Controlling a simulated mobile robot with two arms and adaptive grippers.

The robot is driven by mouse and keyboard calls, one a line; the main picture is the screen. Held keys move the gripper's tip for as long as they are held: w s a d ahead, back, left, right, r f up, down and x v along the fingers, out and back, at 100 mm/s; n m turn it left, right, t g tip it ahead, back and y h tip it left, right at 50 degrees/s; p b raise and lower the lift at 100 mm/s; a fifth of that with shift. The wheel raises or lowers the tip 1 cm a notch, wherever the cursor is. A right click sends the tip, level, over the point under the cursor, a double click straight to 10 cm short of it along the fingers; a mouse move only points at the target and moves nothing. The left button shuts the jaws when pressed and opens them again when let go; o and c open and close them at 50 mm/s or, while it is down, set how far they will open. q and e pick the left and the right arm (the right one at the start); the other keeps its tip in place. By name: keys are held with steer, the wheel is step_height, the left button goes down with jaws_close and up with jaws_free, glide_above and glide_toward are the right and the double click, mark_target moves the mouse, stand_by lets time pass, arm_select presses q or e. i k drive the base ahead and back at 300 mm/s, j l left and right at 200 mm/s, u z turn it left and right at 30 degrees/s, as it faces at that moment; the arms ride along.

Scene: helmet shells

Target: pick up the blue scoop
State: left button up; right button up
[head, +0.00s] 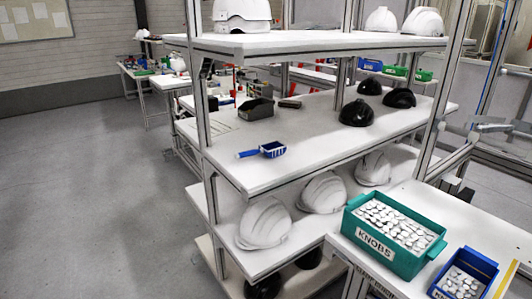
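A small blue scoop (272,150) lies on the white middle shelf (305,150), near the shelf's front left part. Its handle points left and its open tray end is to the right. Nothing touches it. Neither of my grippers is in the head view.
Behind the scoop stands a dark bin (256,108). Black helmet shells (357,113) sit further right, white shells (264,223) on the shelf below. The upper shelf (300,43) overhangs. A teal knobs crate (395,235) stands front right. Floor at left is clear.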

mark_target(259, 152)
steer(key=z, duration=0.45)
steer(key=l+z, duration=0.15)
steer(key=z, duration=0.3)
steer(key=i+z, duration=0.1)
steer(key=z, duration=0.35)
steer(key=u, duration=1.45)
steer(key=i+j+z, duration=0.35)
steer(key=i+j, duration=0.3)
steer(key=j, duration=0.1)
